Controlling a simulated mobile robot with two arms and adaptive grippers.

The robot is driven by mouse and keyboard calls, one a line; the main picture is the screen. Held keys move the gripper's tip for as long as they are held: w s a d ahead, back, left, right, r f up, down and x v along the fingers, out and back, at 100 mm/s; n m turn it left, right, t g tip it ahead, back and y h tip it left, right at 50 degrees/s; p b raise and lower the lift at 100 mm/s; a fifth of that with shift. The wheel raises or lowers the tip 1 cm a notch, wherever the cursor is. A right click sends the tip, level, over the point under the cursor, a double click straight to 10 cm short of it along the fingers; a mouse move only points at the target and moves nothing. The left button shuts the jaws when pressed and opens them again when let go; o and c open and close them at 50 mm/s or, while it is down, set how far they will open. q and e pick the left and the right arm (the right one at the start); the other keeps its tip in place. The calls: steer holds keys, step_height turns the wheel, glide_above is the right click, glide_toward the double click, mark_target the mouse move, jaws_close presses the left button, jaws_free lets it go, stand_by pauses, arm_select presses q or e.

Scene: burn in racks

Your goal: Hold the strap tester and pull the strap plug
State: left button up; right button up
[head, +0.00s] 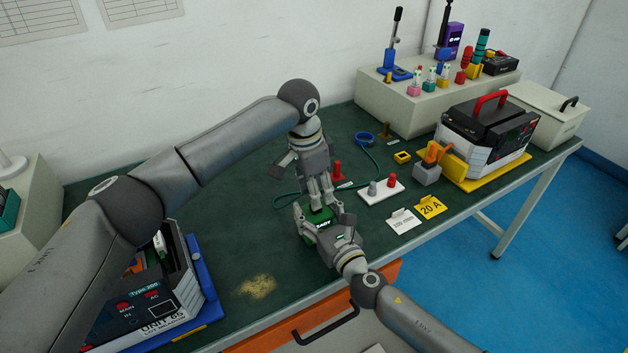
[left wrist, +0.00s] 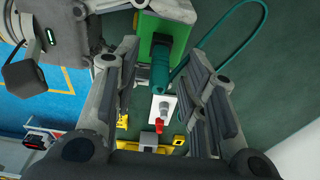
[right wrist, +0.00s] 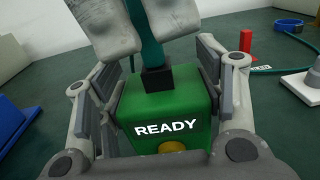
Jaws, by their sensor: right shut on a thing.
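The strap tester (head: 320,216) is a green box on the bench. In the right wrist view (right wrist: 165,108) its face reads READY above a yellow button. My right gripper (head: 318,222) is shut on it, with a finger on each side. The strap plug (right wrist: 158,78), teal with a dark base, stands in the tester's top; its teal strap (left wrist: 232,32) loops away over the bench. My left gripper (head: 320,198) is above the tester, open, with its fingers on either side of the plug (left wrist: 160,66) and a gap visible in the left wrist view.
A white block with red and grey pegs (head: 381,191) stands right of the tester. A unit in a blue tray (head: 205,285) is at left. The bench front is mostly clear.

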arm_select(q)
steer(key=shift+c, duration=0.3)
jaws_close()
stand_by(0.3)
